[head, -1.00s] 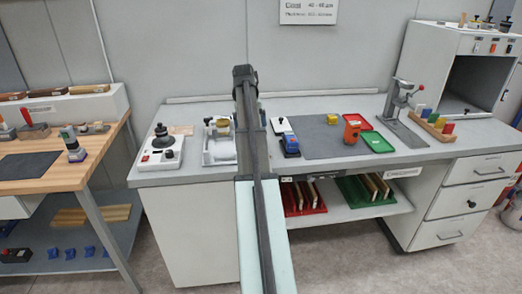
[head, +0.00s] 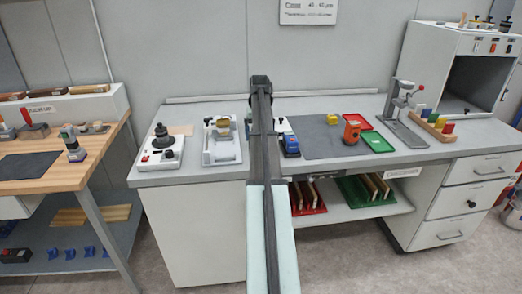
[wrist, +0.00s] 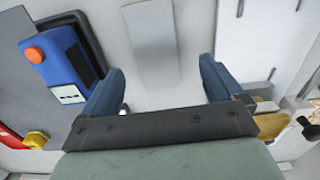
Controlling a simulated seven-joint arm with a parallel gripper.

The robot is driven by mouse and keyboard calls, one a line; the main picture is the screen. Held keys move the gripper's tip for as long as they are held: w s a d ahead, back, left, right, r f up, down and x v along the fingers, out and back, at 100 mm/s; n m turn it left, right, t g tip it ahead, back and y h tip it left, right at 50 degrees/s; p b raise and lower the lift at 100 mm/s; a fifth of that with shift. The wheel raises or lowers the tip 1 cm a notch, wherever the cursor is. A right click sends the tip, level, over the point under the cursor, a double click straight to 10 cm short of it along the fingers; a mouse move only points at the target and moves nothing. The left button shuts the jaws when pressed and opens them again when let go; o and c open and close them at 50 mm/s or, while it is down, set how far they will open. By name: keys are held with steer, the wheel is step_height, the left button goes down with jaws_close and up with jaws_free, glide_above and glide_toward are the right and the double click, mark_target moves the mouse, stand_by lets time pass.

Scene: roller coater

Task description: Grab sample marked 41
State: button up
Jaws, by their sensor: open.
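No marking 41 can be read in either view. Panels with wooden-looking edges stand in a red rack (head: 308,208) and a green rack (head: 362,200) on the shelf under the bench. In the wrist view a pale, flat, panel-like piece (wrist: 152,45) lies beyond the fingertips; I cannot read a mark on it. My gripper (wrist: 163,72) is open with nothing between its blue fingers, above the bench. In the head view my arm hides the gripper's fingers and part of the bench behind it.
A blue device with an orange button (wrist: 62,62) is beside my gripper; it also shows in the head view (head: 290,146). A white roller apparatus (head: 221,150) stands left of my arm.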

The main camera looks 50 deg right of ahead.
steer(key=shift+s+d+f, duration=0.1)
steer(key=shift+s+f, duration=0.05)
steer(key=shift+f, duration=1.2)
steer(key=shift+s+d+f, duration=0.1)
steer(key=shift+f, duration=1.25)
steer(key=shift+c, duration=0.2)
steer(key=c, duration=1.1)
steer(key=shift+c, duration=0.2)
